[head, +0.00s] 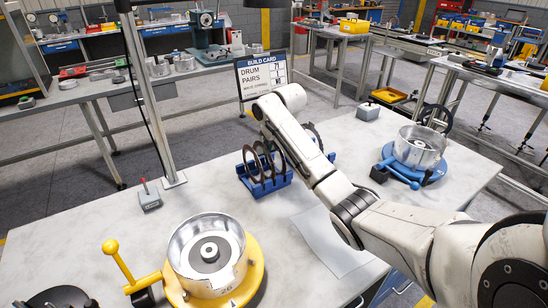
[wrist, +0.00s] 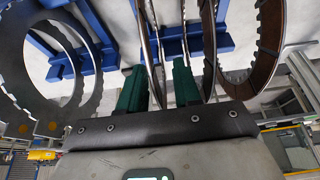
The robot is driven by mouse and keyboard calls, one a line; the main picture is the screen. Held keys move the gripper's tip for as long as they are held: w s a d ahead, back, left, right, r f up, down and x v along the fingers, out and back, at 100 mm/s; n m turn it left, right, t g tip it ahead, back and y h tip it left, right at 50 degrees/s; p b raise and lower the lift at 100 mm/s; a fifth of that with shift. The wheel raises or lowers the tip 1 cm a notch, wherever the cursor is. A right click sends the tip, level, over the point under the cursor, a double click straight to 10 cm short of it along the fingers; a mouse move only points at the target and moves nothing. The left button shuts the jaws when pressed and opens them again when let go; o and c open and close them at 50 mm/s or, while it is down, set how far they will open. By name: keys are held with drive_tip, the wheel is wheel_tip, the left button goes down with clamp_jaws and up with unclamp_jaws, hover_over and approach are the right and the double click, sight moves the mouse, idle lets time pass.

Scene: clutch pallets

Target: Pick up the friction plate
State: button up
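Friction plates and steel plates stand on edge in a blue rack (head: 268,186) on the bench. In the wrist view, a brown friction plate (wrist: 268,48) with a toothed inner edge is at the right. Notched grey steel plates (wrist: 22,62) are at the left. My gripper (wrist: 160,88) has two green fingers, set apart. A thin plate (wrist: 151,45) shows nearly edge-on between them, with a gap visible beside it; its face is hard to make out. In the head view my arm hides the fingers and part of the rack.
A silver drum in a yellow fixture (head: 252,262) stands at front left, and another in a blue fixture (head: 400,172) at right. A build card (head: 262,75) stands behind the rack. A white sheet (head: 325,240) lies in front. A post (head: 150,90) rises at left.

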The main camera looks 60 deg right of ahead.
clamp_jaws()
drive_tip(key=shift+r, duration=0.2)
idle(0.5)
